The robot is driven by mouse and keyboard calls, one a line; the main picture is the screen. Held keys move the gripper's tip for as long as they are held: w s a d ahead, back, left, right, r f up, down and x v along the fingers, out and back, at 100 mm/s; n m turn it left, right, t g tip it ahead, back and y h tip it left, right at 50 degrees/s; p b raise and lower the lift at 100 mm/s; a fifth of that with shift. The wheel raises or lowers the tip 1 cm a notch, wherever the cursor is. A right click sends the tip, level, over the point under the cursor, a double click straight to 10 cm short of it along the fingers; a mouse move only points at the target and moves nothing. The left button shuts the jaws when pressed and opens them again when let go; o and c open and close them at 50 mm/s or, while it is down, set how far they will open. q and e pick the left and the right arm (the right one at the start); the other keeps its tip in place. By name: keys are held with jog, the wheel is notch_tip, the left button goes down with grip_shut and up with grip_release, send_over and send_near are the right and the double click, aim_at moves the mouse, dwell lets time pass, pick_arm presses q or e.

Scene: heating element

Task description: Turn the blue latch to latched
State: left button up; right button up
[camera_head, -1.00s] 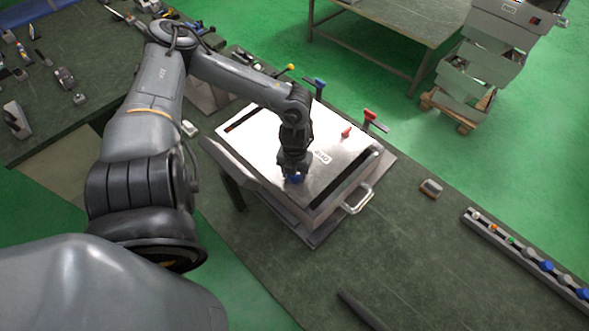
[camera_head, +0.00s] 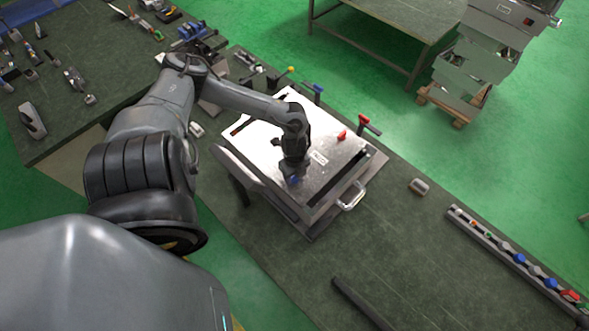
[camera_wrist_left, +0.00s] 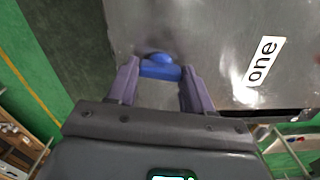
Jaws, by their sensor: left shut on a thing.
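The blue latch (camera_wrist_left: 160,67) is a small blue handle on the top of the metal box. My left gripper (camera_wrist_left: 158,85) is shut on it, with one purple-grey finger at each end of the handle in the left wrist view. In the head view the left gripper (camera_head: 294,177) is over the near part of the box lid (camera_head: 262,150), and only a bit of the blue latch (camera_head: 294,180) shows under it. The latch's pivot and marks are hidden there. My right gripper is not in view.
A red latch (camera_head: 342,134) sits on the lid. Red (camera_head: 366,124) and blue (camera_head: 318,90) handles stand at the box's far side. A metal handle (camera_head: 351,198) juts from its right side. A rail of coloured parts (camera_head: 510,256) lies at right. The bench front right is mostly clear.

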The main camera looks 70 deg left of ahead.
aim_at(294, 177)
pick_arm(q)
jog(key=shift+n+p, duration=1.15)
jog(key=shift+n, duration=0.05)
jog(key=o, duration=1.1)
jog(key=shift+c, duration=0.2)
notch_tip(294, 177, up, 11)
